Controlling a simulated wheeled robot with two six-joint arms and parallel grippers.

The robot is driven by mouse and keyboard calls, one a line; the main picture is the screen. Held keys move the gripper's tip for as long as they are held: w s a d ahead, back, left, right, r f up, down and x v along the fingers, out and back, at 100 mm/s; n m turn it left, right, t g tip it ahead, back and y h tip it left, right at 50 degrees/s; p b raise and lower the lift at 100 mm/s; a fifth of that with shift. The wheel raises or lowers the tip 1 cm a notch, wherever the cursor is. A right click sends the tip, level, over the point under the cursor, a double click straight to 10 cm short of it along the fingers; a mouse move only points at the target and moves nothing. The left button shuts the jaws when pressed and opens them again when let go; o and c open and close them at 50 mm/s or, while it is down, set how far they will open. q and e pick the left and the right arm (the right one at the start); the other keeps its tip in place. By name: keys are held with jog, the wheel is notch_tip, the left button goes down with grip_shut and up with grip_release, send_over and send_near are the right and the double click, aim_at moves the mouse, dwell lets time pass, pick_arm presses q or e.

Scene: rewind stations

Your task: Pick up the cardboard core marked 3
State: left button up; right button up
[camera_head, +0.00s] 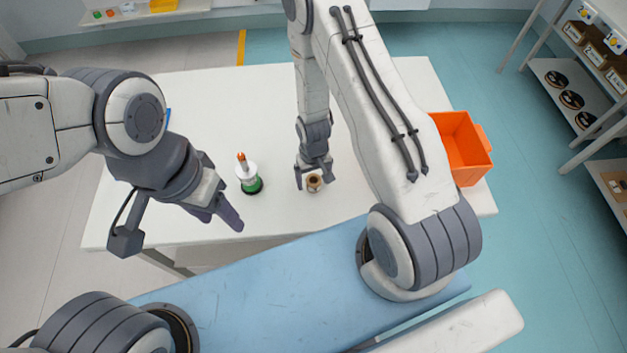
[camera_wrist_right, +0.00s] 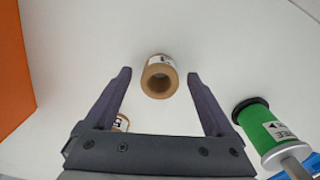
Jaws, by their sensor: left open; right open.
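A brown cardboard core (camera_head: 314,184) stands on the white table under my right gripper (camera_head: 315,172). The right wrist view shows this core (camera_wrist_right: 160,78) with a white label, between and slightly beyond the open fingertips of my right gripper (camera_wrist_right: 159,75), not gripped. Its number cannot be read. A second brown core (camera_wrist_right: 122,122) with a label is mostly hidden behind the left finger base in that view. My left gripper (camera_head: 225,208) is open and empty at the left, above the table's front part.
An orange bin (camera_head: 462,147) sits on the table's right end. Shelves (camera_head: 575,85) stand further right.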

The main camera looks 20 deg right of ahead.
jog(key=shift+f, duration=0.4)
jog(key=c, duration=1.4)
jog(key=shift+r, duration=0.15)
